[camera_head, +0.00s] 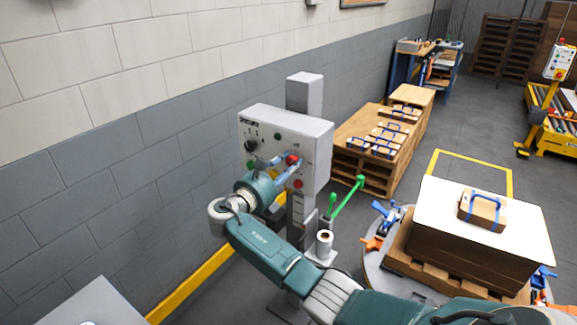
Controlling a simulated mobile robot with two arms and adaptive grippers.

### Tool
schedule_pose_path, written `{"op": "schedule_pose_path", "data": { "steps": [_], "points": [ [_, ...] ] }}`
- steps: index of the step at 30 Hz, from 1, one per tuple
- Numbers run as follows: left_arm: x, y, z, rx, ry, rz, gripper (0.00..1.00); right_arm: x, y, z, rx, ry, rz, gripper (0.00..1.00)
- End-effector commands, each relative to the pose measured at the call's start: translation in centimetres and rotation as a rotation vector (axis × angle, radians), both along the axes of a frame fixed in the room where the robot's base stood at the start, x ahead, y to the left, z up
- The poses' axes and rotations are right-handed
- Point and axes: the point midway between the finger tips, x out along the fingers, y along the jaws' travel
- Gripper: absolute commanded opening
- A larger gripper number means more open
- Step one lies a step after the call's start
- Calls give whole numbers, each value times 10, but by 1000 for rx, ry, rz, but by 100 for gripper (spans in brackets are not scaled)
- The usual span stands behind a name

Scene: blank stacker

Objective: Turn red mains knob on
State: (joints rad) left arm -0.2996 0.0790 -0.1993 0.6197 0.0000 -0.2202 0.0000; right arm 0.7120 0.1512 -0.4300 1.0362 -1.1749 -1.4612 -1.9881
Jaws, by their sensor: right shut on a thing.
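The red mains knob (293,158) is on the front face of a grey control box (318,150) mounted on a post. My right arm reaches up from the lower right, and my right gripper (288,163) is at the panel with its fingers shut on the red knob. The fingers partly cover the knob, so its turned position cannot be told. My left gripper is not in view.
A green-handled lever (345,197) stands right of the post. A turntable (375,262) carries a white-topped stack (440,215) at right.

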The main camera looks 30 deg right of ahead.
Motion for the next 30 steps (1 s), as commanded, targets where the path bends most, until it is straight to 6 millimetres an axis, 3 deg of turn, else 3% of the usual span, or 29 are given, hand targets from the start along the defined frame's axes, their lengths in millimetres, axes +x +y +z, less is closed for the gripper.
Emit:
{"op": "schedule_pose_path", "data": {
  "steps": [18, 30],
  "points": [
    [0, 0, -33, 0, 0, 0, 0, 0, 0, -7, 227, -533, -2, 4],
    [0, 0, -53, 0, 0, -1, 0, 0, 0, -5, 328, -779, -3, 4]
  ]
}}
